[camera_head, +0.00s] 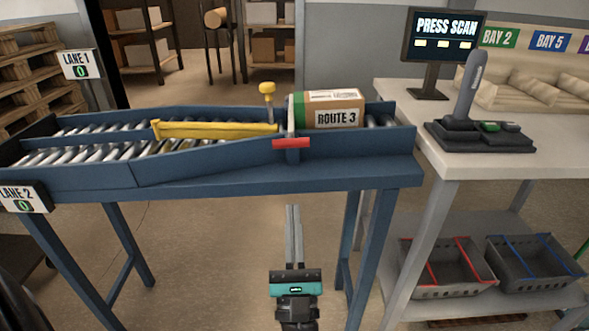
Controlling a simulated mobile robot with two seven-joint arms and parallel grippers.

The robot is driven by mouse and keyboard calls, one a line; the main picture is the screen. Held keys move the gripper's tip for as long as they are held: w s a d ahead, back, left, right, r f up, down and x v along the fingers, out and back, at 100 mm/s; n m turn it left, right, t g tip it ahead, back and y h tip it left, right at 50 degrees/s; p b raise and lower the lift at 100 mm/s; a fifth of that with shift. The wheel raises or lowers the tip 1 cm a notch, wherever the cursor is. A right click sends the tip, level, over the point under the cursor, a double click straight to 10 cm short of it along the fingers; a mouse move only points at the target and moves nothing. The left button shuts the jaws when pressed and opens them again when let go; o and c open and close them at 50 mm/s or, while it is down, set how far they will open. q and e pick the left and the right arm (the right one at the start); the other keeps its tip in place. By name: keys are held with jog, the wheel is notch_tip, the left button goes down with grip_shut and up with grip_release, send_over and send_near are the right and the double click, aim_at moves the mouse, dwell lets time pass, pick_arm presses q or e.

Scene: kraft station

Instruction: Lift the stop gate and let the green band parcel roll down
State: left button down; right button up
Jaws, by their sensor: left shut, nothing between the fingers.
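The parcel (338,108) is a brown box marked ROUTE 3 with a green band on its left end. It sits upright at the right end of the blue roller conveyor (215,182). My right gripper is not in view.
A yellow diverter bar (215,130) lies across the rollers left of the gate, with a yellow knob (267,88) near its right end. LANE 1 (77,65) and LANE 2 (24,197) signs stand at left. A bench (480,155) with a scanner (467,90) stands at right.

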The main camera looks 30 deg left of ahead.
aim_at(292, 166)
pick_arm(q)
jog(key=x, duration=1)
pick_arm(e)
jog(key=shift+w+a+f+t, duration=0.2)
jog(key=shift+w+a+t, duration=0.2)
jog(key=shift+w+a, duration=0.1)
